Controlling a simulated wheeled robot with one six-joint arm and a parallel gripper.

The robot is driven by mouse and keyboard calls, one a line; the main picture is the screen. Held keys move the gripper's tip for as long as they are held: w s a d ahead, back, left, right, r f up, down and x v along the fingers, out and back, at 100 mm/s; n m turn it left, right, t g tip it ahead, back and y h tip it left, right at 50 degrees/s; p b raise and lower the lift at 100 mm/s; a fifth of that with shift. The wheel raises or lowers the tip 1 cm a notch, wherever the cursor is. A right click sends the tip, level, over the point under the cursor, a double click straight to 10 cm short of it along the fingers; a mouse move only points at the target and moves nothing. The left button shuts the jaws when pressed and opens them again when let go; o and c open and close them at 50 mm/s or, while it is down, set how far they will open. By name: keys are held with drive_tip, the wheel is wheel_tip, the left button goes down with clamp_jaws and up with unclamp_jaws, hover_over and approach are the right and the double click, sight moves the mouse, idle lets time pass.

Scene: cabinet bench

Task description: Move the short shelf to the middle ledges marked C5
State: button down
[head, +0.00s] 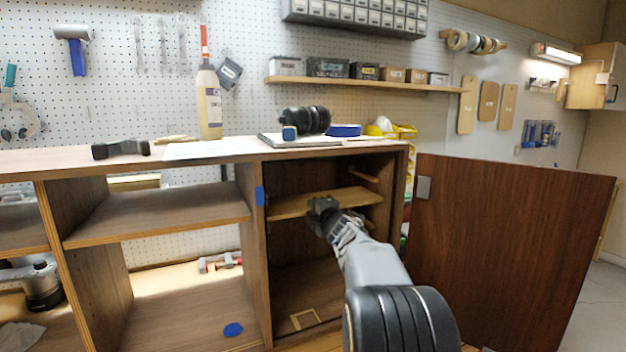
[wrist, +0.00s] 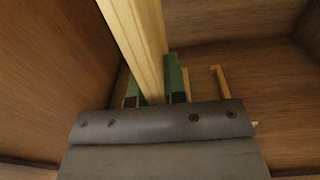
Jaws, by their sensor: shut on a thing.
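The short shelf (head: 290,206) is a light wooden board inside the right-hand cabinet compartment, at about mid-height. My gripper (head: 322,207) is at its front edge. In the wrist view the board (wrist: 138,40) runs away between my green-padded fingers (wrist: 156,88), which are shut on it. A short light ledge (head: 364,174) shows on the compartment's right wall, above the shelf. A light wooden strip (wrist: 220,82) shows beside the board in the wrist view. No C5 mark is readable, and I cannot tell whether the shelf rests on ledges.
A dark door (head: 510,250) stands open at the right. A divider with blue tape (head: 260,196) bounds the compartment on the left. A small light frame (head: 304,319) lies on its floor. Ear muffs (head: 305,120) and a bottle (head: 209,105) stand on the bench top.

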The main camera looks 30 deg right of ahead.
drive_tip(key=shift+w+d, duration=0.1)
drive_tip(key=shift+w, duration=0.65)
drive_tip(key=shift+f+b, duration=0.8)
drive_tip(key=shift+f, duration=0.05)
idle(1.0)
drive_tip(key=c, duration=0.8)
unclamp_jaws()
drive_tip(key=shift+s+a+b, duration=0.2)
drive_tip(key=shift+s+a, duration=0.05)
drive_tip(key=shift+s, duration=1.75)
drive_tip(key=shift+s+a+b, duration=0.25)
drive_tip(key=shift+s+a, duration=0.05)
drive_tip(key=shift+s, duration=1.65)
drive_tip(key=shift+s+a+b, duration=0.2)
drive_tip(key=shift+s+a, duration=0.05)
drive_tip(key=shift+s, duration=1.75)
